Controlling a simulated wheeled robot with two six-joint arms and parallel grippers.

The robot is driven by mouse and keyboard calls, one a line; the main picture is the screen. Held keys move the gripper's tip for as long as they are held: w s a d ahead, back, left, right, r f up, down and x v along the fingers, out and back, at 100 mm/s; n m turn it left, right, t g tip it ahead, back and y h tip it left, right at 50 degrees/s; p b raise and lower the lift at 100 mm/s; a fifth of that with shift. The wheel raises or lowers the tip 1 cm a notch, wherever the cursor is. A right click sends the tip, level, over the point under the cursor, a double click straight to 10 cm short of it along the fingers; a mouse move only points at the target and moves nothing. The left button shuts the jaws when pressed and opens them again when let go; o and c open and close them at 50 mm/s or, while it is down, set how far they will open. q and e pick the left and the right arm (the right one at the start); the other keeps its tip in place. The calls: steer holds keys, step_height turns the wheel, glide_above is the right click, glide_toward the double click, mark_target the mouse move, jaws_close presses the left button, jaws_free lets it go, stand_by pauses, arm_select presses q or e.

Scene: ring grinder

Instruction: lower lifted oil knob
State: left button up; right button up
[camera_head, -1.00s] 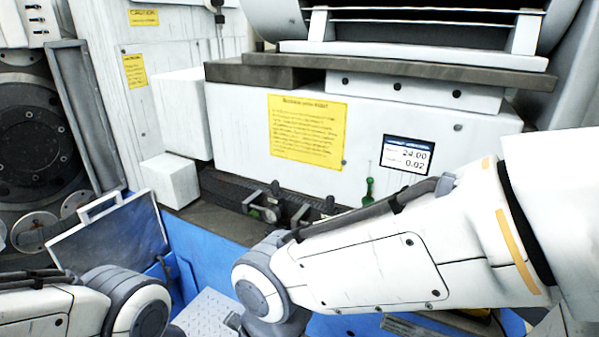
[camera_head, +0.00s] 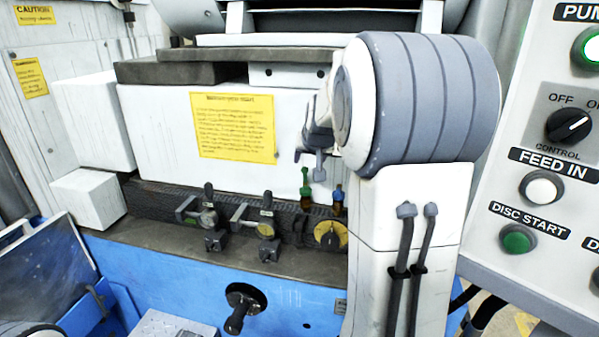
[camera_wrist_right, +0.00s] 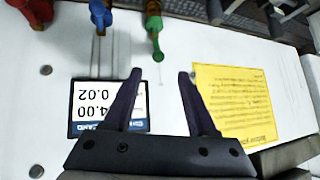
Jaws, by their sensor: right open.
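A green knob (camera_head: 305,186) stands upright on the machine's dark ledge; in the wrist view it shows at the top (camera_wrist_right: 153,27). It reaches higher than the blue knob (camera_head: 338,194) beside it, which also shows in the wrist view (camera_wrist_right: 100,15). A red knob (camera_wrist_right: 36,10) is at that view's top left corner. My right gripper (camera_head: 318,155) hangs above the green and blue knobs, partly hidden by my own wrist. In the wrist view its fingers (camera_wrist_right: 160,75) are apart and empty, and the green knob lies just beyond their tips. My left gripper is out of view.
A white machine front with a yellow notice (camera_head: 232,125) stands behind the knobs. A control panel (camera_head: 550,190) stands at right. A black handle (camera_head: 240,305) projects below.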

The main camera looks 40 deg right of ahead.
mark_target(305, 169)
steer(key=p+x, duration=0.2)
steer(key=x, duration=0.8)
steer(key=shift+d, duration=0.25)
jaws_close()
